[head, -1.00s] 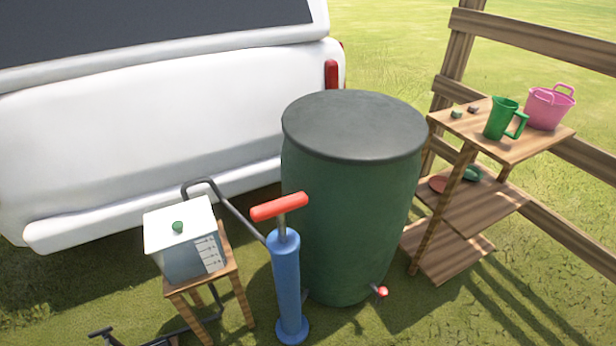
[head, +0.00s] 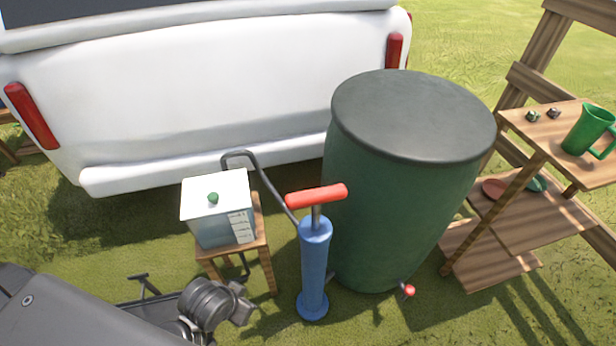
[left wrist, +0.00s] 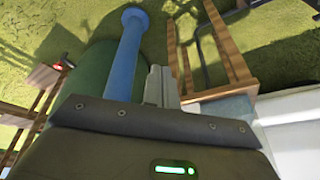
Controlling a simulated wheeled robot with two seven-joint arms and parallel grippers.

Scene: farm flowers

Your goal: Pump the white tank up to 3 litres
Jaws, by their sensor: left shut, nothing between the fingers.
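The white tank (head: 218,207) has a white lid, a green knob and scale marks on its side. It sits on a small wooden stool (head: 264,258); the level inside is too small to read. The blue pump (head: 314,268) stands upright on the grass right of the stool, with a red T-handle (head: 316,196) on a short stretch of visible rod. A dark hose (head: 268,185) runs behind them. My left gripper (left wrist: 160,82) is shut and empty in the left wrist view, between the pump (left wrist: 125,60) and the stool (left wrist: 227,45). My right gripper is out of view.
A big green barrel (head: 395,215) with a red tap (head: 408,290) stands right behind the pump. A white vehicle (head: 220,90) fills the back. A wooden shelf (head: 515,245) with a green jug (head: 588,132) is at right. Open grass lies in front.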

